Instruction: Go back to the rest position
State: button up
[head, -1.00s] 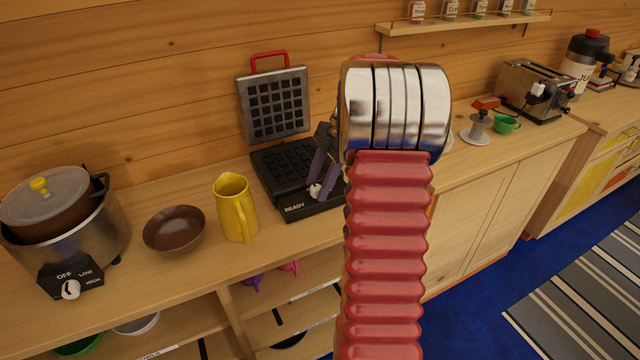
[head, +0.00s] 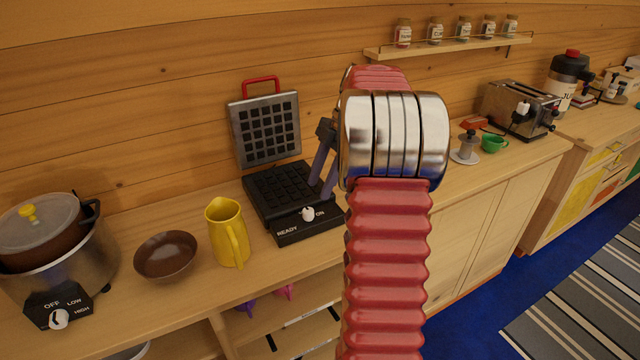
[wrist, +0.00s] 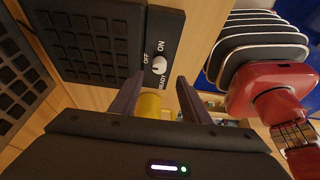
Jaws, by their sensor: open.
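My gripper (head: 320,190) is open and empty, its dark fingers pointing down over the front right of the waffle iron (head: 290,238). Its fingertips are just above the white knob (head: 308,213) and look apart from it. In the wrist view the two fingers of my gripper (wrist: 158,92) are spread, with the knob (wrist: 159,65) beyond them between the OFF and ON labels. The waffle iron's lid stands raised against the wall. Which way the knob points is too small to tell.
A yellow jug (head: 225,235), a brown bowl (head: 166,256) and a slow cooker (head: 55,265) stand left of the waffle iron. To the right are a green cup (head: 494,143) and a toaster (head: 518,108). A spice shelf (head: 450,47) hangs above.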

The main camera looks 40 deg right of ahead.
dwell(0.4)
jog(key=f+m, duration=0.1)
jog(key=m, duration=0.2)
jog(key=s+f+m, duration=0.1)
jog(key=m, duration=0.2)
jog(key=s+f+m+h, duration=0.1)
jog(key=f+m, duration=0.1)
jog(key=m, duration=0.1)
jog(key=s+a+r+m+t+h, duration=0.1)
jog(key=s+a, duration=0.4)
jog(key=a, duration=0.6)
jog(key=s+a+r+m+t+h, duration=0.1)
jog(key=s+a, duration=0.4)
jog(key=a, duration=0.6)
jog(key=s+a+r+m+t+h, duration=0.1)
jog(key=s+a+r+m, duration=0.3)
jog(key=a, duration=0.8)
jog(key=shift+s+r+t, duration=0.5)
jog(key=shift+r+t, duration=0.05)
jog(key=shift+t, duration=0.15)
jog(key=shift+c, duration=0.3)
